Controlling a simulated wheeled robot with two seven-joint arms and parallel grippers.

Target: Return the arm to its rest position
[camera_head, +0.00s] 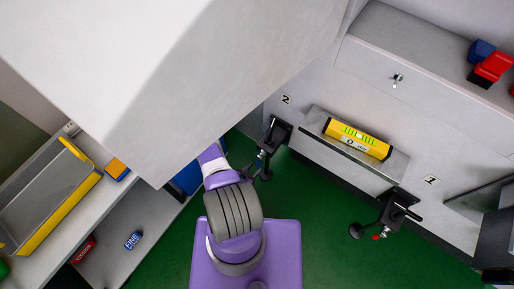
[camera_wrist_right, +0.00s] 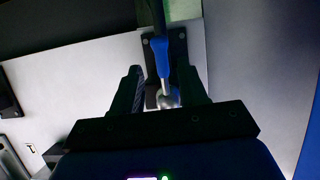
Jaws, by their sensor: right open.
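My right arm comes up from the bottom middle of the head view and passes beside the large white housing (camera_head: 150,80), which hides its gripper there. In the right wrist view my right gripper (camera_wrist_right: 160,72) is open. Its two dark fingers stand apart on either side of a blue-handled lever (camera_wrist_right: 160,50) with a round metal end. I cannot tell whether the fingers touch it. The lever sits in front of a dark plate on a pale surface. My left gripper is not in view.
A yellow level (camera_head: 357,138) lies on a grey ledge at the right. Black clamps (camera_head: 273,138) and (camera_head: 392,213) stick out from the bench front. A shelf at the left holds a yellow-edged tray (camera_head: 58,205). Green floor (camera_head: 330,245) is open between them.

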